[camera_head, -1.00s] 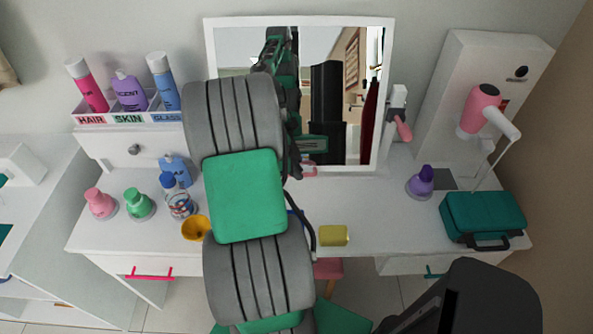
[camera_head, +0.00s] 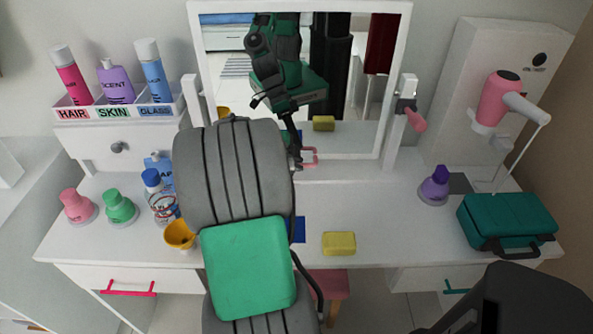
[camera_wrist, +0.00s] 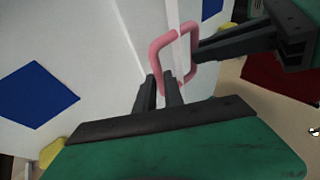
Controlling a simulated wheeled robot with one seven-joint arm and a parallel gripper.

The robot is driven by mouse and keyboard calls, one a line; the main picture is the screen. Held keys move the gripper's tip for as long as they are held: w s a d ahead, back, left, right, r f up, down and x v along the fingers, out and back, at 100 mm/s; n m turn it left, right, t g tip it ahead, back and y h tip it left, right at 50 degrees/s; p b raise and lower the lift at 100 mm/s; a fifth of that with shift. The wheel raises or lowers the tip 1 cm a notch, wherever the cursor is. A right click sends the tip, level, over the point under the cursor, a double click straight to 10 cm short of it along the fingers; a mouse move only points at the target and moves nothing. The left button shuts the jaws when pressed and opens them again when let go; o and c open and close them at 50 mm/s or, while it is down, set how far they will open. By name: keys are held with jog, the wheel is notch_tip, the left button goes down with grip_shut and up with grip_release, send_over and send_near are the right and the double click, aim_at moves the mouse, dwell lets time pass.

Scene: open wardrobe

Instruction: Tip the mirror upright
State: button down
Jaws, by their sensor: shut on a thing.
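The white-framed mirror (camera_head: 396,75) stands at the back of the white vanity, between two posts. It looks close to upright, though its exact tilt is hard to judge. A pink handle (camera_head: 311,157) sits at its lower edge and also shows in the wrist view (camera_wrist: 157,46). My gripper (camera_head: 297,161) is at this handle. In the wrist view its dark fingers (camera_wrist: 160,84) are shut on the handle's near bar. My arm hides the mirror's lower left part. A pink knob (camera_head: 415,120) is on the right post.
A yellow block (camera_head: 339,243) and a blue patch (camera_head: 298,230) are on the tabletop (camera_head: 370,205). Bottles and an orange cup (camera_head: 180,234) stand left. A purple bottle (camera_head: 434,186), teal case (camera_head: 508,221) and pink hair dryer (camera_head: 497,98) are right. The tabletop's middle right is mostly clear.

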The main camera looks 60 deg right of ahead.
jog(key=c, duration=1.5)
grip_release()
jog(key=shift+o, duration=0.2)
jog(key=s+v, duration=0.1)
jog(key=v, duration=0.6)
jog(key=shift+w+a+r, duration=0.25)
jog(key=shift+w+a, duration=0.05)
jog(key=shift+w, duration=0.2)
